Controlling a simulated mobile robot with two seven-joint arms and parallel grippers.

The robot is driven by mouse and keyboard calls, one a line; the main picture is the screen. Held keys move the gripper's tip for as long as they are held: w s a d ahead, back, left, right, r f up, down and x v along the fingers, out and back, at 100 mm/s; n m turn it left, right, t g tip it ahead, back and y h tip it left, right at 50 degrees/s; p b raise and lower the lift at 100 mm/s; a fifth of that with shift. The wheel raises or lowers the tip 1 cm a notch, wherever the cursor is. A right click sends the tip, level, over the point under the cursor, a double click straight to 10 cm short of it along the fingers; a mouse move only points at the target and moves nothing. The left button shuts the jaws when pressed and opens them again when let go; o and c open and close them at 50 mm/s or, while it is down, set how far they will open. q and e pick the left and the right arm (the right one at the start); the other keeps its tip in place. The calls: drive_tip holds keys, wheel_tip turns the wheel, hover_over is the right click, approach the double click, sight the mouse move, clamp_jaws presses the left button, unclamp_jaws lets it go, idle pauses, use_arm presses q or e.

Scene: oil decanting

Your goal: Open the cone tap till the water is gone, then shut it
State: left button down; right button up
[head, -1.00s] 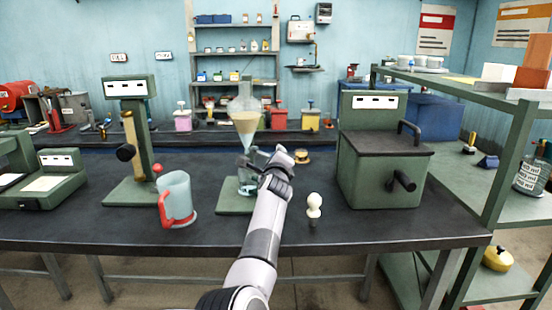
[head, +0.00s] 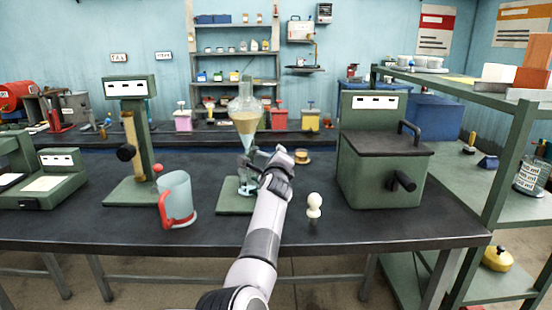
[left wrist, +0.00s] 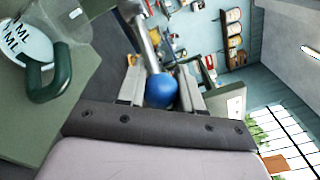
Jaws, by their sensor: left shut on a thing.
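The glass cone (head: 247,118) stands upright in its stand, with a yellow layer above a pale blue layer at its narrow tip. Below it a glass vessel (head: 247,186) stands on the green base (head: 232,205), partly hidden by my arm. My left gripper (head: 253,166) is at the tap just below the cone tip. In the left wrist view the gripper (left wrist: 162,92) is shut on a blue ball-shaped tap knob (left wrist: 162,90). A vessel with "ML" marks (left wrist: 25,42) and a dark green handle shows close by there. My right gripper is not in view.
A jug with a red handle (head: 177,198) stands left of the base. A white round-topped piece (head: 314,205) and a green box with a crank (head: 380,165) stand to the right. A green scale-like stand (head: 130,140) is behind left.

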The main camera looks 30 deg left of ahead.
use_arm(q)
drive_tip(key=shift+w+d+f, duration=0.1)
drive_tip(key=shift+d+f, duration=0.15)
drive_tip(key=shift+d, duration=0.15)
drive_tip(key=c, duration=1)
unclamp_jaws()
drive_tip(key=shift+c, duration=0.2)
drive_tip(key=o, duration=0.3)
drive_tip(key=shift+d+r, duration=0.1)
drive_tip(key=shift+r, duration=0.15)
drive_tip(key=shift+a, duration=0.2)
drive_tip(key=shift+s, duration=0.2)
drive_tip(key=shift+s+d+r+p, duration=0.1)
drive_tip(key=shift+s+d+p, duration=0.3)
drive_tip(key=shift+p, duration=0.3)
drive_tip(key=shift+p+v, duration=1)
drive_tip(key=shift+v, duration=1.95)
